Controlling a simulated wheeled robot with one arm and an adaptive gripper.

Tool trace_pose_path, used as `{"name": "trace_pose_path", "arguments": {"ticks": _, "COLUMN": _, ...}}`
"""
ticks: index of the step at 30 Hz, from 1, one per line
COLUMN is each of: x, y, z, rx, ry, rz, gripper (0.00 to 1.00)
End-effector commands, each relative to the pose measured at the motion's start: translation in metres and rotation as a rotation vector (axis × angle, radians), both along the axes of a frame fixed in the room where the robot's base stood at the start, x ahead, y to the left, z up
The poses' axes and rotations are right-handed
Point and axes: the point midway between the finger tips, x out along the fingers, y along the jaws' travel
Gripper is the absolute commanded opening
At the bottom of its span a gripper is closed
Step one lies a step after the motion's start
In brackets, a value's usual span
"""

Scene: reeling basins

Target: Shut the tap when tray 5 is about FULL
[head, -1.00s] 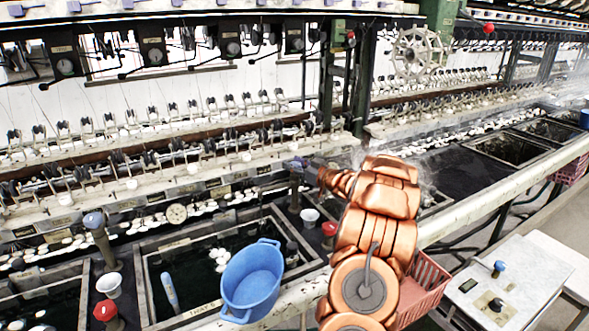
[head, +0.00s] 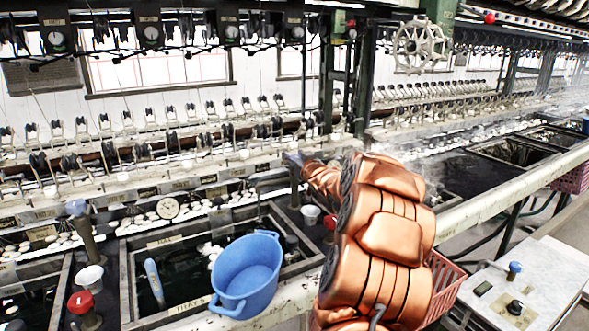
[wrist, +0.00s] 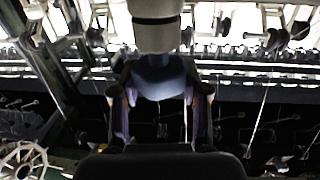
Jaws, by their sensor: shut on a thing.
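A blue-grey tap knob (wrist: 158,80) sits between my gripper's two fingers (wrist: 160,105) in the wrist view, and the gripper is shut on it. In the head view my gripper (head: 303,165) is at the top of the tap post (head: 294,186), which stands at the right end of a dark water tray (head: 128,285).
A blue tub (head: 246,272) stands over the tray's front right corner. Another blue-topped tap (head: 76,208), a red knob (head: 83,302) and a white cup (head: 90,278) are at left. A red basket (head: 445,285) and white table (head: 530,285) are at right.

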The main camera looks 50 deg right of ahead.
Motion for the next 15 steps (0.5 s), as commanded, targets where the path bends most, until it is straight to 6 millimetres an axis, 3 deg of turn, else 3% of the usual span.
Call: {"name": "trace_pose_path", "arguments": {"ticks": 15, "x": 0.0007, "y": 0.0009, "z": -0.0039, "rx": -0.002, "ry": -0.004, "rz": -0.13, "gripper": 0.1}}
